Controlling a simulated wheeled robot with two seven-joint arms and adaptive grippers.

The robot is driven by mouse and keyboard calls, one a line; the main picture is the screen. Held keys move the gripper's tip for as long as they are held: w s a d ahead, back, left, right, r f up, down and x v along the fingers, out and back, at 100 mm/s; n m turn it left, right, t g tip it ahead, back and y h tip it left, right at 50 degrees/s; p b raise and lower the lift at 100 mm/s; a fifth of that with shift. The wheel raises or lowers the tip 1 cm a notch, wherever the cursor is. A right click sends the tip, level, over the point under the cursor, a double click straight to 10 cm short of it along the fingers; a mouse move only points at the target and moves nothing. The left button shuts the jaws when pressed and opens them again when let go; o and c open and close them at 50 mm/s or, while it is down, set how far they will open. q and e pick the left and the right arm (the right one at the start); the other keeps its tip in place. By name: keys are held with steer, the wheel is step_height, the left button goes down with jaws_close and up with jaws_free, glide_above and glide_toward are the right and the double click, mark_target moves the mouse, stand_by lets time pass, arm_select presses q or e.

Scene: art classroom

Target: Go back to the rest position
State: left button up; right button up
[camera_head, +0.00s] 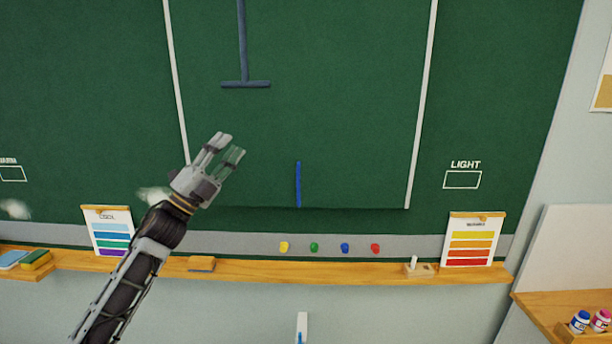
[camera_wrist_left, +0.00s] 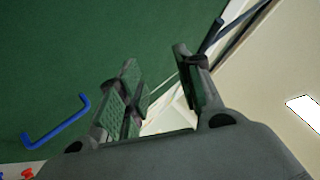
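My left gripper (camera_head: 230,144) is in front of the green chalkboard (camera_head: 330,120), raised above the wooden ledge and pointing up and to the right. Its two fingers stand apart with nothing between them. The left wrist view also shows the fingers (camera_wrist_left: 160,90) spread and empty, with the green board to the left. My right gripper is in neither view.
A wooden ledge (camera_head: 330,271) runs below the board, with a brown block (camera_head: 201,264), a chalk holder (camera_head: 419,269) and two colour cards (camera_head: 107,232) (camera_head: 472,240). Several coloured magnets (camera_head: 314,247) sit above it. A blue bar (camera_head: 298,185) is right of my gripper.

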arm_select(q)
steer(key=s+a+f+n+g+y, duration=0.25)
steer(key=f+n+y, duration=0.7)
steer(key=f, duration=0.75)
steer(key=s+a+f+n+g+y, duration=0.1)
steer(key=s+a+f+n+y, duration=0.15)
steer(key=f+n+y, duration=1.05)
steer(key=s+d+f+n+g+h, duration=0.15)
steer(key=s+f+g, duration=0.45)
steer(key=s+f, duration=0.75)
steer(key=s+f+n+g+h, duration=0.1)
steer(key=s+f+g+h, duration=0.35)
steer(key=s+f, duration=0.85)
steer(key=s+f+g+y, duration=0.1)
steer(key=s+f, duration=0.2)
steer(key=f, duration=1.2)
steer(key=s+f+g, duration=0.2)
steer(key=f, duration=1.2)
steer(key=s+a+f, duration=0.2)
steer(key=s+f, duration=0.8)
steer(key=s, duration=0.1)
steer(key=s+a+f+g, duration=0.1)
steer(key=s+a+f, duration=0.1)
steer(key=s+f, duration=0.8)
steer(key=shift+s+f, duration=0.35)
steer(key=shift+s, duration=0.45)
